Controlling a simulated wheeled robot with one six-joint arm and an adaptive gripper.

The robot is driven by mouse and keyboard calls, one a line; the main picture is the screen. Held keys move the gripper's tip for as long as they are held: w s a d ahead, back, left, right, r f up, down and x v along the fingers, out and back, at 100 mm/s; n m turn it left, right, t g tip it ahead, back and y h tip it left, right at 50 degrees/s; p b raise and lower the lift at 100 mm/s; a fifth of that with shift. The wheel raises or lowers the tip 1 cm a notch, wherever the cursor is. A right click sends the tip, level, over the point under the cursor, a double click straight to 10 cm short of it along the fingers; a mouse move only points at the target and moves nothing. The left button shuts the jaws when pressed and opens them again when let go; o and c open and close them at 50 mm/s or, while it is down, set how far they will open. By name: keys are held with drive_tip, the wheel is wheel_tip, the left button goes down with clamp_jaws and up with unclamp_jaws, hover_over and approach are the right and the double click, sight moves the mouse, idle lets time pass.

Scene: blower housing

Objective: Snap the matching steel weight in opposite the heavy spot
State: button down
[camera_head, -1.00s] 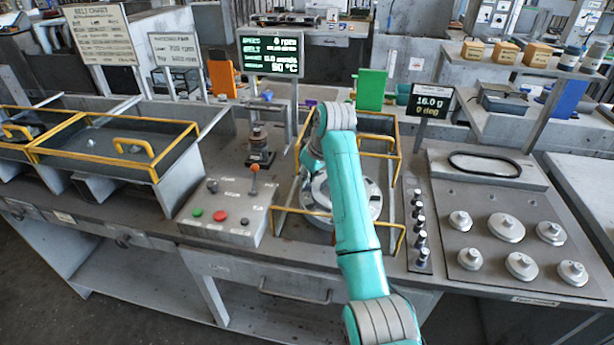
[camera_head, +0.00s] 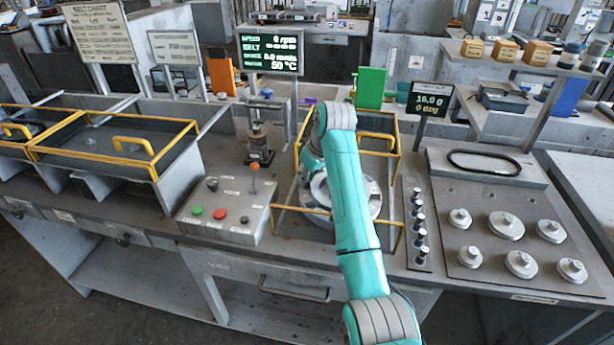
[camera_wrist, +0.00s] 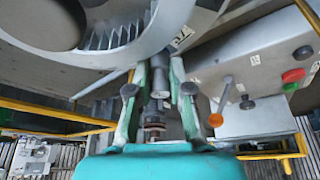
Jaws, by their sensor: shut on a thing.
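The blower wheel (camera_head: 368,203) sits inside a yellow-railed frame, partly behind my arm in the head view. Its pale rim and inner fins (camera_wrist: 112,38) fill the top left of the wrist view. My gripper (camera_wrist: 159,82) is shut on a small grey steel weight (camera_wrist: 160,75), held between the fingertips close to the wheel's rim. I cannot tell whether the weight touches the rim. In the head view my arm hides the gripper and weight. A strip of several small weights (camera_head: 419,228) stands right of the frame. A display (camera_head: 431,101) appears to read 16.0 g, 0 deg.
The yellow rails (camera_head: 398,165) surround the wheel closely. A control box (camera_head: 226,212) with green and red buttons and an orange-knobbed lever stands to the left. A plate with several round steel pieces (camera_head: 506,225) lies at right. A green panel (camera_head: 371,88) stands behind.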

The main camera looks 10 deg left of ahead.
drive_tip(key=shift+f, duration=0.4)
drive_tip(key=shift+f, duration=0.2)
drive_tip(key=shift+d, duration=0.1)
